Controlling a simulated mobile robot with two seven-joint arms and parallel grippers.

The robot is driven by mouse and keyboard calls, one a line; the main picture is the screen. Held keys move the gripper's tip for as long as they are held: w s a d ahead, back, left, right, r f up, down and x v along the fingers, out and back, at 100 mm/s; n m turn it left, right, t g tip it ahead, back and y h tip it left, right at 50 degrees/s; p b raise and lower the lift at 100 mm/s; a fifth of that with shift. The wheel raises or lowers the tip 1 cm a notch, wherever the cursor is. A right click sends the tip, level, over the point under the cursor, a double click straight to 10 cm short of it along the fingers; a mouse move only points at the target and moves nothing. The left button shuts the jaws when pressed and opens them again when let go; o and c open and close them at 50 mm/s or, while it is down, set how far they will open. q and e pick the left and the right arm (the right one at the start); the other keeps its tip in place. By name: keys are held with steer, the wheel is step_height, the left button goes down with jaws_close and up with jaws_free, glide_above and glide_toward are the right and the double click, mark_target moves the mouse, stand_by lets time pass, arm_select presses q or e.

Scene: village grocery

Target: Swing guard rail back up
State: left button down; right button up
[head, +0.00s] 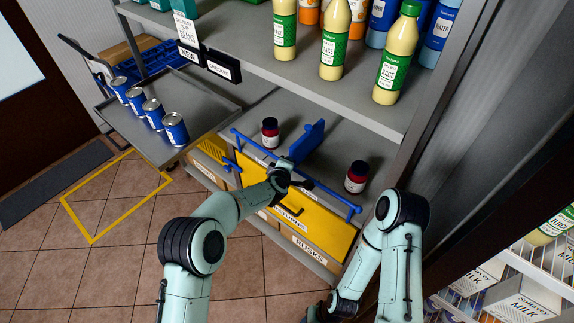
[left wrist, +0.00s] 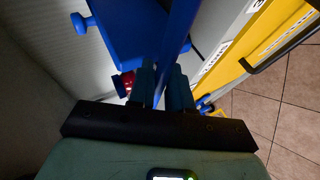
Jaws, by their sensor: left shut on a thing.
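The guard rail (head: 335,195) is a thin blue bar along the front of the lower shelf, just above the yellow drawer front. My left gripper (head: 296,181) is at the middle of this rail and hides part of it. In the left wrist view its two teal fingers (left wrist: 166,88) are shut on the blue rail (left wrist: 182,30), which runs up between them.
Two dark jars with red labels (head: 270,132) (head: 356,177) and an upright blue divider (head: 308,143) stand on the shelf behind the rail. Juice bottles (head: 334,42) stand above. A grey tray (head: 190,105) with several blue cans juts out left.

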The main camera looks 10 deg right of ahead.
arm_select(q)
steer(key=shift+d+r, duration=0.1)
steer(key=shift+r, duration=0.05)
stand_by(0.3)
steer(key=c, duration=1.2)
jaws_free()
steer(key=shift+o, duration=0.4)
steer(key=shift+d, duration=0.1)
arm_select(e)
steer(key=shift+w, duration=0.1)
arm_select(q)
steer(key=shift+f, duration=0.2)
steer(key=shift+r, duration=0.1)
arm_select(e)
steer(key=shift+d, duration=0.1)
